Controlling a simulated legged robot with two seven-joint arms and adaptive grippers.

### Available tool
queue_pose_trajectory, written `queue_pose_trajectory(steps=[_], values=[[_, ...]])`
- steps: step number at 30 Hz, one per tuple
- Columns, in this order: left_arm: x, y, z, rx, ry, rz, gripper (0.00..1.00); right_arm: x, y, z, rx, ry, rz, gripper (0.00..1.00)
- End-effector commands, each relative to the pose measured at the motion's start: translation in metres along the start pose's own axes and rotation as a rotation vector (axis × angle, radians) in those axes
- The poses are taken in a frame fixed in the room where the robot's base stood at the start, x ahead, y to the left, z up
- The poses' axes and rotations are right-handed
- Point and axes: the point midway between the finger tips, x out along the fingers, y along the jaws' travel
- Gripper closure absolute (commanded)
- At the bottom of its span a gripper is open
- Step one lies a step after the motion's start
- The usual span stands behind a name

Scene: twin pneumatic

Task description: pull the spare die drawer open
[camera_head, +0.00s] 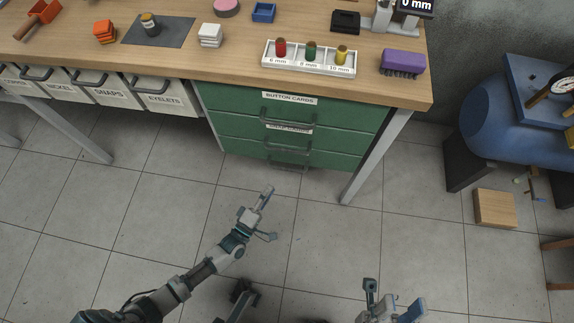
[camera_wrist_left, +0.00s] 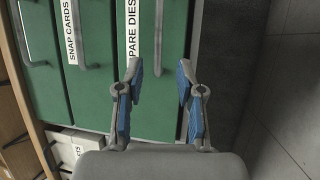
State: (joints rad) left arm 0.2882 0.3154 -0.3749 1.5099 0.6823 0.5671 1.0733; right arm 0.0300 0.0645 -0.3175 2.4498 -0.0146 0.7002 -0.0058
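The green cabinet under the workbench has three stacked drawers. The lowest, the spare die drawer (camera_head: 345,160), looks shut and flush. Its "SPARE DIES" label, partly cut off, shows in the left wrist view beside its grey bar handle (camera_wrist_left: 158,30). My left gripper (camera_head: 271,213) is open and empty, below and in front of the drawer. In the left wrist view its spread blue-padded fingers (camera_wrist_left: 160,68) lie either side of the handle's line; contact is not visible. My right gripper (camera_head: 394,296) is open and empty at the bottom edge of the head view.
The "BUTTON CARDS" drawer (camera_head: 235,98) and the "SNAP CARDS" drawer (camera_head: 236,124) sit above, with similar handles. A table leg (camera_head: 375,155) stands right of the cabinet. White bins (camera_head: 165,97) hang left. A blue tank (camera_head: 510,120) stands right. The tiled floor ahead is clear.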

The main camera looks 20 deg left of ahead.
Motion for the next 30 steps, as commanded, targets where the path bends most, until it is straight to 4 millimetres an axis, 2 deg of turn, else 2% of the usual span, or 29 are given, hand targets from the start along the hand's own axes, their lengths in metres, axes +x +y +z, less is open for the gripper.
queue_pose_trajectory(steps=[6, 12, 18, 26, 30], values=[[0.051, -0.003, 0.004, 0.005, -0.001, -0.004, 0.63, 0.0, 0.005, 0.005, 0.001, 0.03, -0.006, 0.6], [0.084, -0.003, 0.003, 0.004, -0.001, -0.004, 0.63, 0.003, 0.003, 0.007, -0.002, 0.056, -0.016, 0.6], [0.099, -0.001, 0.002, 0.001, -0.001, -0.002, 0.63, 0.006, 0.001, 0.009, -0.002, 0.065, -0.022, 0.6], [0.101, 0.0, 0.003, 0.004, -0.002, -0.001, 0.63, 0.007, 0.002, 0.01, -0.003, 0.065, -0.021, 0.6], [0.101, 0.001, 0.003, 0.005, -0.002, -0.002, 0.95, 0.007, 0.002, 0.01, -0.003, 0.065, -0.021, 0.6]])
